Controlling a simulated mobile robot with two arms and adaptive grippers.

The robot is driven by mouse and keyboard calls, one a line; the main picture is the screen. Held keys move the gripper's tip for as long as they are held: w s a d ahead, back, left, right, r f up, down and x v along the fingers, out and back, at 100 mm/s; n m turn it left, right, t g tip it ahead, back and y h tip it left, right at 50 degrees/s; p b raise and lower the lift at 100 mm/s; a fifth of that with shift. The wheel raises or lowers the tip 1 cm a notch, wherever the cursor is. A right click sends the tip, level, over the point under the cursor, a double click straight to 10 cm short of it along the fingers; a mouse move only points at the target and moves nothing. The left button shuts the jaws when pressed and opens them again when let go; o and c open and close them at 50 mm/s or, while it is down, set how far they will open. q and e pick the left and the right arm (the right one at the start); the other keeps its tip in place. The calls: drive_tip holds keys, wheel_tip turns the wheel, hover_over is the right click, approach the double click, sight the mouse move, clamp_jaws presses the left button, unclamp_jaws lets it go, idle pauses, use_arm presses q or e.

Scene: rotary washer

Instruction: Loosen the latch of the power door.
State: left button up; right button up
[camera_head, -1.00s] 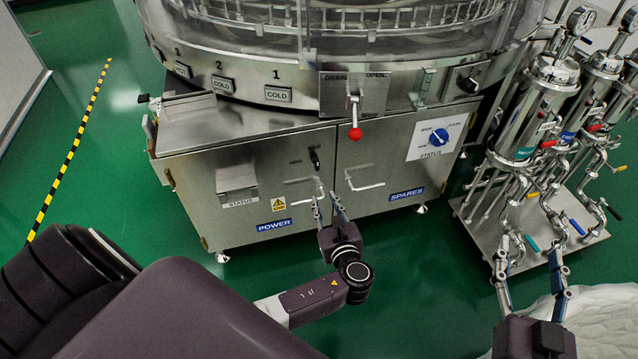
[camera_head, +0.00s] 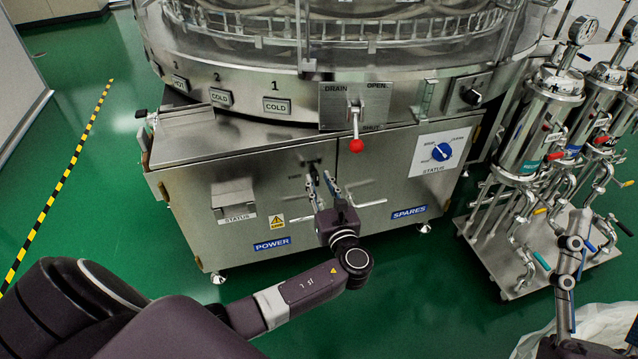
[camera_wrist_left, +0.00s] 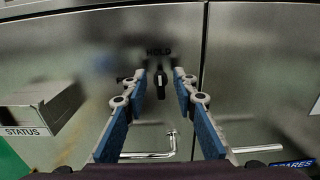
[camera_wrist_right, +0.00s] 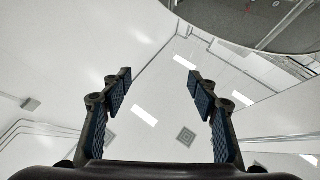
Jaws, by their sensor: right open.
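The power door (camera_head: 235,185) is the left steel door of the cabinet, with a blue POWER label (camera_head: 272,244). Its small black latch (camera_wrist_left: 160,83) shows in the left wrist view below the word HOLD, pointing roughly upright. In the head view the latch is partly hidden by my fingers. My left gripper (camera_head: 320,182) is open in front of the door, and in the left wrist view its fingers (camera_wrist_left: 160,78) appear on either side of the latch. I cannot tell whether they touch it. My right gripper (camera_wrist_right: 158,75) is open and empty, pointing upward, far right of the door.
The spares door (camera_head: 400,185) with its blue status dial (camera_head: 442,152) is just right. A red-knobbed drain lever (camera_head: 356,143) hangs above the door seam. A steel status box (camera_head: 233,194) juts from the power door. Steel canisters (camera_head: 535,122) stand on a cart at right.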

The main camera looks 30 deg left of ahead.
use_arm(q)
drive_tip(key=shift+w+a, duration=0.25)
use_arm(e)
drive_tip(key=shift+s+r+t, duration=0.3)
drive_tip(key=shift+s+r, duration=0.1)
use_arm(q)
clamp_jaws()
